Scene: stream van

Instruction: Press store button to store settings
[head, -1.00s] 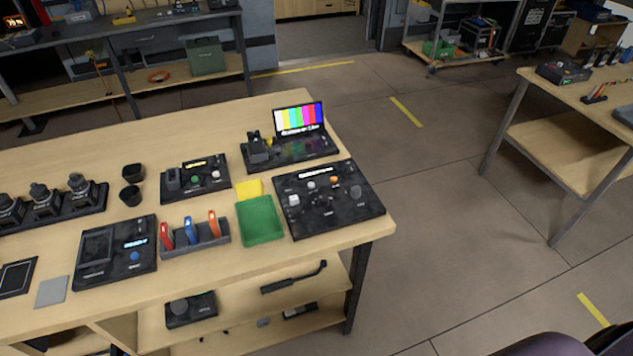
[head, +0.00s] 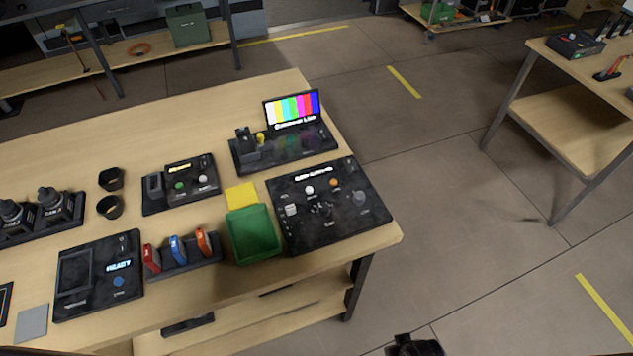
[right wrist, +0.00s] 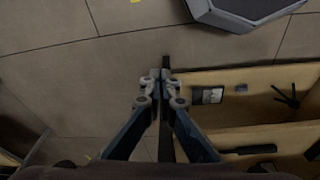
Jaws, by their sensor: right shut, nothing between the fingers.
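Several dark button panels lie on the wooden table. The large panel (head: 330,206) at the table's right end has white and orange buttons, a knob and a lit display. A smaller panel (head: 180,184) has a yellow display with green and white buttons. The panel at the front left (head: 98,276) has a blue button and a lit display reading READY. I cannot read a store label on any button. My right gripper (right wrist: 160,88) is shut and empty, off the table's edge; a dark part of it shows at the bottom of the head view (head: 415,346). My left gripper is not in view.
A green tray (head: 253,234), a yellow pad (head: 241,195), a holder with coloured cards (head: 180,257) and a colour-bar screen (head: 292,108) stand near the panels. Two black cups (head: 110,207) stand left of them. Open floor lies to the right, before another table (head: 575,130).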

